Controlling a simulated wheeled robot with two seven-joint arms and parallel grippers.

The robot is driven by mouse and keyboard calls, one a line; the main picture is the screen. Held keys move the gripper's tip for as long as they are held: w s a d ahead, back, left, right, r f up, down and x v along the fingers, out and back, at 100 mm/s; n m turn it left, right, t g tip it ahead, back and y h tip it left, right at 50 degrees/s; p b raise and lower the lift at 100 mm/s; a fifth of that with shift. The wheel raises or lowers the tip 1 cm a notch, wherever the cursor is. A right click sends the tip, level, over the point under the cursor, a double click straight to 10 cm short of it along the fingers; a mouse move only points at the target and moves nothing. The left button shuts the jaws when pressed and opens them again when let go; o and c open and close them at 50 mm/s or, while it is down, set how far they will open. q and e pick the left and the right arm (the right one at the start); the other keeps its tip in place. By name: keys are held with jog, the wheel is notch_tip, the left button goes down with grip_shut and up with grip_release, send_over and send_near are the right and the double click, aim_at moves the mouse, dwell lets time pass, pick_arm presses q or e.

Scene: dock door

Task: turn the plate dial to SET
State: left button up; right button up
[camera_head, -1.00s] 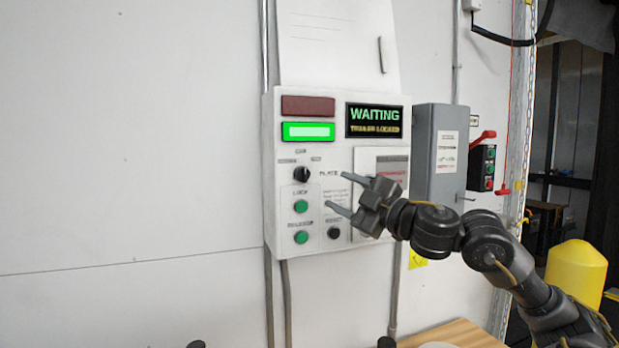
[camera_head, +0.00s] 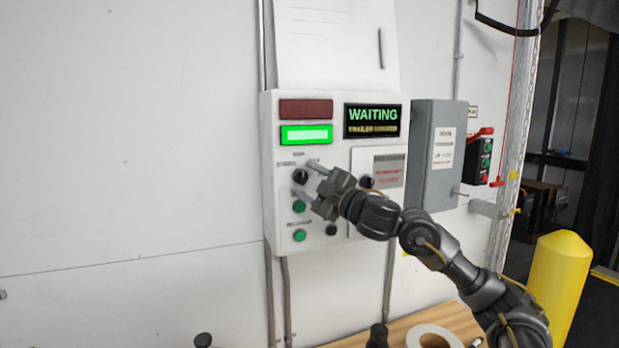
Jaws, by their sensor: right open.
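The plate dial (camera_head: 299,176) is a small black knob on the left side of the white control panel (camera_head: 276,220), below a lit green bar. My right gripper (camera_head: 305,178) is open, with its fingertips at the panel's left column, close to the dial. One finger is near the dial's upper right and the other lies below it. I cannot tell whether a finger touches the dial. The small labels around the dial are too blurred to read, and the arm hides part of the panel. My left gripper is not in view.
Two green buttons (camera_head: 299,236) sit below the dial. A display (camera_head: 372,120) reads WAITING. A grey box (camera_head: 431,170) and a red-handled switch box (camera_head: 480,158) are to the right. A yellow bollard (camera_head: 558,280) stands at lower right. A wooden surface (camera_head: 400,328) holds a white ring (camera_head: 452,336).

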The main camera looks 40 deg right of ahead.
jog(key=c, duration=1)
jog(key=shift+o, duration=0.2)
